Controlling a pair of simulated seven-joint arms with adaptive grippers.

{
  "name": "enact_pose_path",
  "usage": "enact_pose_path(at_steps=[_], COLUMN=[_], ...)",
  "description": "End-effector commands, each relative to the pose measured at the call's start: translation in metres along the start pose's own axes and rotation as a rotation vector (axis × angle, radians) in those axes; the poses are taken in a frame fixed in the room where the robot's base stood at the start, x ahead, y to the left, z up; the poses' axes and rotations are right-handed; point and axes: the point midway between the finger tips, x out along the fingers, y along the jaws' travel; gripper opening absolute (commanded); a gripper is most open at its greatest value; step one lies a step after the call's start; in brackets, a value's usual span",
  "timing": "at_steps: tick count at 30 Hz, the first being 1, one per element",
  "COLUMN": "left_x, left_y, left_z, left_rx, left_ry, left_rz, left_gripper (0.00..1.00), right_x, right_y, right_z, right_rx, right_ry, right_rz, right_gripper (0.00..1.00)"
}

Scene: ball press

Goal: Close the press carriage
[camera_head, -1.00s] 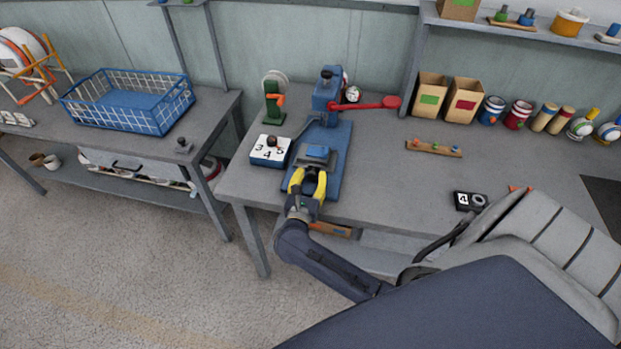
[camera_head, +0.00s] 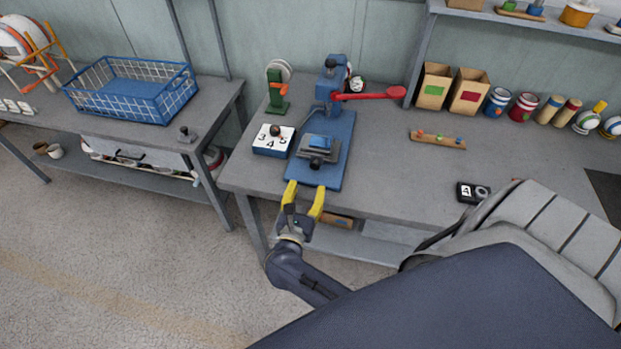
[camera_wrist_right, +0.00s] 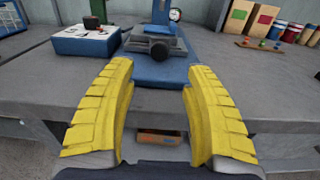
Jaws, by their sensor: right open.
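The blue press (camera_head: 334,86) stands on the workbench with a red lever (camera_head: 372,95) pointing right. Its grey carriage (camera_head: 317,150), with a blue block on top and a dark knob in front, sits on the blue base plate (camera_head: 331,178), forward of the press column. In the right wrist view the carriage (camera_wrist_right: 154,43) is ahead, beyond the fingertips. My right gripper (camera_head: 304,186) has yellow fingers, spread and empty, just off the front edge of the base plate and apart from the knob. My left gripper is not in view.
A numbered white-and-blue box (camera_head: 273,141) is close left of the base plate. A green stand (camera_head: 277,92) is behind it. A peg board (camera_head: 438,140) and small black device (camera_head: 472,192) lie to the right. The bench front edge (camera_head: 380,212) is near my gripper.

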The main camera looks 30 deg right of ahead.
Motion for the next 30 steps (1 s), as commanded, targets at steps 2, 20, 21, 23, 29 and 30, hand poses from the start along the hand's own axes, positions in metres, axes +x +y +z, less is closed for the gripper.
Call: enact_pose_path(at_steps=[2, 20, 21, 23, 29, 30], left_x=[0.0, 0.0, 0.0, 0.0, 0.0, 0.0], left_y=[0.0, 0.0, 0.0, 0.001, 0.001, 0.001], left_z=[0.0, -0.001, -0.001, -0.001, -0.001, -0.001], left_rx=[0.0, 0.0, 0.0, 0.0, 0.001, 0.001], left_ry=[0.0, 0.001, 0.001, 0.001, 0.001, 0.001], left_rz=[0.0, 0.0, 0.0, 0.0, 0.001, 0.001], left_gripper=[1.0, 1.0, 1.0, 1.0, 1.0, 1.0], right_x=[-0.011, -0.031, -0.031, -0.03, -0.008, -0.002], right_y=[0.0, 0.0, 0.0, 0.001, 0.029, 0.04], right_z=[0.0, 0.001, 0.001, 0.003, 0.04, 0.054], right_rx=[0.0, 0.0, 0.0, 0.003, 0.07, 0.094], right_ry=[0.001, -0.002, -0.002, -0.005, -0.061, -0.08], right_rz=[0.0, 0.0, 0.0, 0.0, 0.002, 0.007], right_gripper=[0.51, 0.51, 0.51, 0.44, 0.21, 0.16])
